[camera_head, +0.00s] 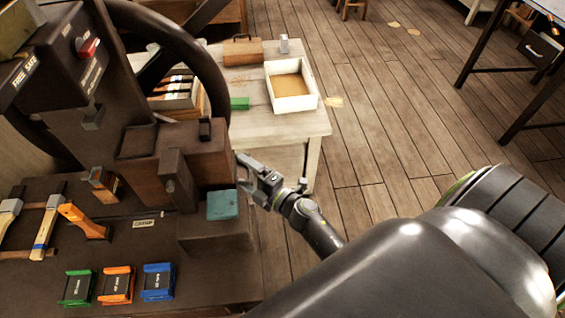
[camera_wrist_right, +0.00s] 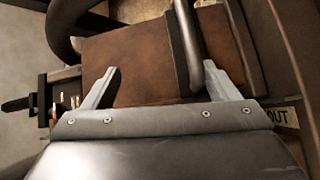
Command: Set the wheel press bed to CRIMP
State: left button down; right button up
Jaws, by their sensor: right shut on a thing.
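The press (camera_head: 150,160) is a dark machine on the left with a large black handwheel (camera_head: 205,60) at its top. A small label (camera_head: 144,223) on its base is too blurred to read surely. A teal block (camera_head: 222,204) sits at the base's right corner. My right gripper (camera_head: 246,178) is at the press's right side, its fingers set apart. In the right wrist view its fingers (camera_wrist_right: 162,78) stand either side of a grey metal bar (camera_wrist_right: 188,50), before a brown block (camera_wrist_right: 135,60). Contact with the bar is unclear in the picture. My left gripper is not visible.
Green (camera_head: 78,288), orange (camera_head: 117,285) and blue (camera_head: 158,282) labelled blocks lie on the dark surface in front. A red switch (camera_head: 87,47) is at upper left. A white table (camera_head: 270,127) with a tray (camera_head: 291,103) stands behind.

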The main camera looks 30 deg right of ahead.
jog(key=shift+r+v, duration=0.25)
jog(key=shift+v, duration=0.8)
jog(key=shift+r+v, duration=0.2)
jog(key=shift+v, duration=0.85)
jog(key=c, duration=0.3)
jog(key=shift+s+a+b, duration=0.1)
jog(key=shift+s+b, duration=0.2)
jog(key=shift+s, duration=0.6)
jog(key=c, duration=0.3)
jog(key=v, duration=0.2)
jog(key=b+v, duration=0.1)
jog(key=v, duration=0.1)
jog(key=f+v, duration=0.1)
jog(key=v, duration=0.2)
jog(key=shift+w+b, duration=0.15)
jog(key=shift+b, duration=0.2)
jog(key=shift+c, duration=0.2)
